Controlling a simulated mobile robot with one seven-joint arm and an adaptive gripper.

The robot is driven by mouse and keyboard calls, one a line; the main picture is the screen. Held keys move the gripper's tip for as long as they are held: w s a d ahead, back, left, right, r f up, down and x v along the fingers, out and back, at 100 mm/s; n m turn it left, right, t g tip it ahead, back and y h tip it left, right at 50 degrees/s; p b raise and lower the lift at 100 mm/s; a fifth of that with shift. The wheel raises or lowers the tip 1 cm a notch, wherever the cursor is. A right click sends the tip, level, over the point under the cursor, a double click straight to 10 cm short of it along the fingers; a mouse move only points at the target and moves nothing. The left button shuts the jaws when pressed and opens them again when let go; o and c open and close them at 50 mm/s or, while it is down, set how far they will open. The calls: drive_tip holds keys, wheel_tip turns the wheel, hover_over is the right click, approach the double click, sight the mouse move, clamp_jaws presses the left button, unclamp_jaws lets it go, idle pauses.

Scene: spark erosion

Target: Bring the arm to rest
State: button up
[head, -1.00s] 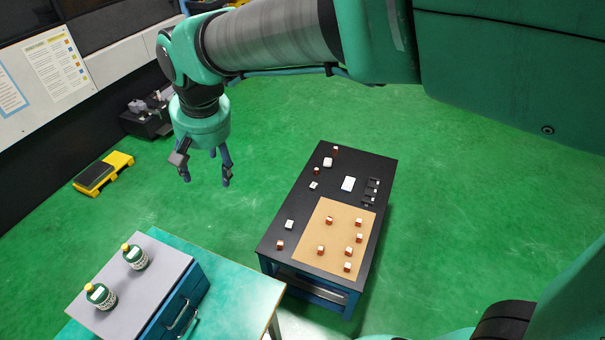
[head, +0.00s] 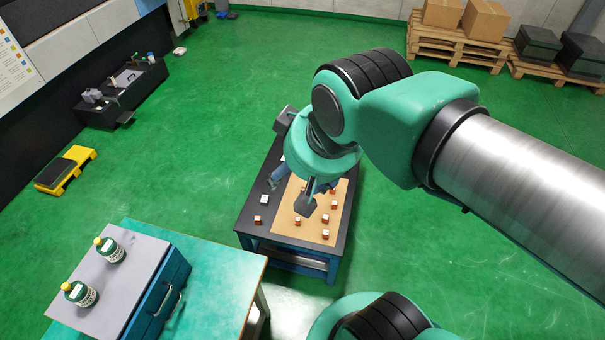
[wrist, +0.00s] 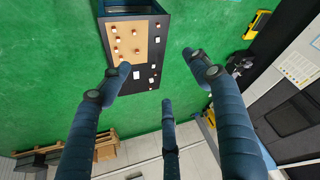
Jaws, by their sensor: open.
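My gripper (head: 298,190) is open and empty. In the head view it hangs in front of the black-topped table (head: 250,232), with its palm and fingers covering part of the tabletop. In the wrist view its fingers (wrist: 160,84) are spread wide with nothing between them. That view shows the table (wrist: 128,7) beyond the fingertips, with a tan mat (wrist: 126,32) and several small brown-and-white blocks. My arm is bent, with the forearm reaching in from the right of the head view.
A teal bench (head: 225,275) at lower left carries a grey-topped drawer cabinet (head: 150,252) with two green bottles. A yellow-framed platform (head: 66,170) lies on the floor at left. Pallets with boxes (head: 455,45) stand at back right. Green floor is clear between.

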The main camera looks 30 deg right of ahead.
drive_tip(key=shift+s+d+f, duration=0.25)
drive_tip(key=shift+s, duration=0.2)
drive_tip(key=shift+f, duration=0.1)
wheel_tip(320, 180, down, 14)
drive_tip(key=b, duration=1.4)
drive_tip(key=shift+f+b, duration=0.25)
drive_tip(key=shift+b, duration=0.15)
drive_tip(key=shift+c, duration=0.3)
idle(0.5)
